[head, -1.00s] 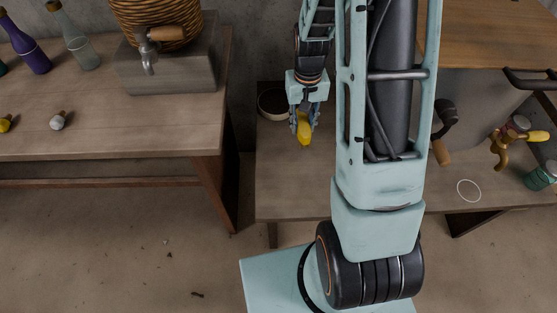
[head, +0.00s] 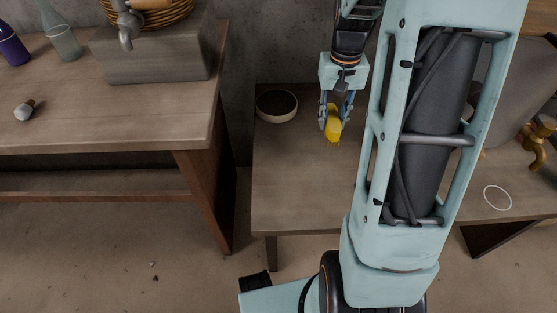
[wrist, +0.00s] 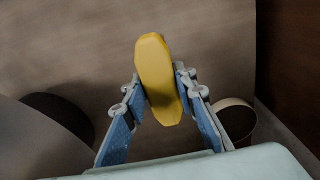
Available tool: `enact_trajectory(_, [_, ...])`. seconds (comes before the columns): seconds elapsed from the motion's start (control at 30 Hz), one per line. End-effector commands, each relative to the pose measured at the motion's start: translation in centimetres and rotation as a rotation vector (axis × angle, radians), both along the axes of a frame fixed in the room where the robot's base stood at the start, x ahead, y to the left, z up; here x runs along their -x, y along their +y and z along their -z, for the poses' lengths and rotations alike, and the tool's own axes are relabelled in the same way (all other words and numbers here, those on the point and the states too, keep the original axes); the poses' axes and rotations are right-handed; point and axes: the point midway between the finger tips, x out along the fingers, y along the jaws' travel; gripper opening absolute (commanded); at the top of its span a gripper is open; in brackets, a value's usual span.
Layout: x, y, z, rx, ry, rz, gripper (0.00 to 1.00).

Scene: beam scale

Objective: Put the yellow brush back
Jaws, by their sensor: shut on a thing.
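The yellow brush (head: 333,132) is held in my gripper (head: 335,112), above the low wooden table (head: 300,195). In the wrist view the brush (wrist: 158,78) shows as a yellow, blunt-ended body, upright in the picture. The two blue-grey fingers of my gripper (wrist: 160,100) stand on either side of it, shut on it. No bristles can be made out. A thin white ring (head: 497,198) lies on the right part of the low table, with nothing on it.
A round bowl with a pale rim and dark inside (head: 277,106) stands at the table's back left. A higher bench (head: 110,125) on the left holds bottles and a stone block (head: 152,55). A brass tap (head: 535,140) is at the right. The table's front left is clear.

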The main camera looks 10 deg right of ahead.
Motion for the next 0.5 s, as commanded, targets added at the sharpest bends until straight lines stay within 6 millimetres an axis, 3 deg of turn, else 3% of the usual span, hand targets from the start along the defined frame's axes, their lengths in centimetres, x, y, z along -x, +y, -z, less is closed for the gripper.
enact_trajectory(0.13, [-0.8, 1.9, 1.1, -0.001, 0.001, -0.006, 0.03])
enact_trajectory(0.37, [-3.0, 7.2, 3.7, 0.0, 0.0, -0.008, 0.03])
enact_trajectory(0.5, [-3.9, 9.7, 6.2, 0.0, 0.002, -0.005, 0.03])
